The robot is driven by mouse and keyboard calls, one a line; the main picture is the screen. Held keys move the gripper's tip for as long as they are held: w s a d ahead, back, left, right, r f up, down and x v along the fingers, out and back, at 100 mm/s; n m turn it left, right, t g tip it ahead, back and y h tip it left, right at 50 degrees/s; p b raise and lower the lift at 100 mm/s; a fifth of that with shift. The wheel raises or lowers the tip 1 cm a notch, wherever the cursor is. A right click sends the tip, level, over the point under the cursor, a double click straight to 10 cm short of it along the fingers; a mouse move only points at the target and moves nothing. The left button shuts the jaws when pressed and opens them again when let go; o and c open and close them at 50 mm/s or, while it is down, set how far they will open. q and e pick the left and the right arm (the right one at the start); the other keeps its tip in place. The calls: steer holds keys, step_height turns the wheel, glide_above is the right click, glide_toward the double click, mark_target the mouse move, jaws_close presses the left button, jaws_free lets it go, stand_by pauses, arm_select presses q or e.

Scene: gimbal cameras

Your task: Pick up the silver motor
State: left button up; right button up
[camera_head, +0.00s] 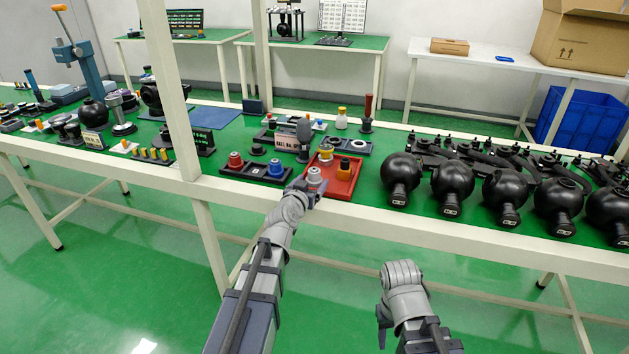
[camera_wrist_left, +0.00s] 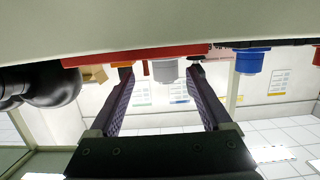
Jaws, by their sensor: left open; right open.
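The silver motor (camera_head: 314,177) stands at the left front of a red tray (camera_head: 345,190) on the green-topped table. My left gripper (camera_head: 312,191) is open at the table's front edge, close to the motor. In the left wrist view, which looks upside down, the silver motor (camera_wrist_left: 167,70) shows between the two open fingers (camera_wrist_left: 161,73). I cannot tell whether the fingers touch it. My right gripper (camera_head: 382,320) hangs low in front of the table, away from the motor, its fingers hard to make out.
An orange motor (camera_head: 344,169) is also on the red tray. A dark tray to the left holds a red motor (camera_head: 235,160) and a blue motor (camera_head: 276,167). Several black round housings (camera_head: 452,182) line the right side. A white post (camera_head: 170,90) rises left of my left arm.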

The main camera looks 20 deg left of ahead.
mark_target(312, 177)
arm_select(q)
steer(key=shift+w+a+f+b, duration=0.1)
steer(key=shift+w+f+b, duration=0.05)
steer(key=shift+w, duration=0.75)
steer(key=shift+w+a+f+b, duration=0.1)
steer(key=shift+w+f, duration=0.05)
steer(key=shift+w, duration=0.7)
steer(key=shift+w+a+f+b, duration=0.1)
steer(key=shift+w+f+b, duration=0.05)
steer(key=shift+w, duration=0.75)
steer(key=shift+s, duration=0.1)
steer(key=shift+c, duration=0.4)
jaws_close()
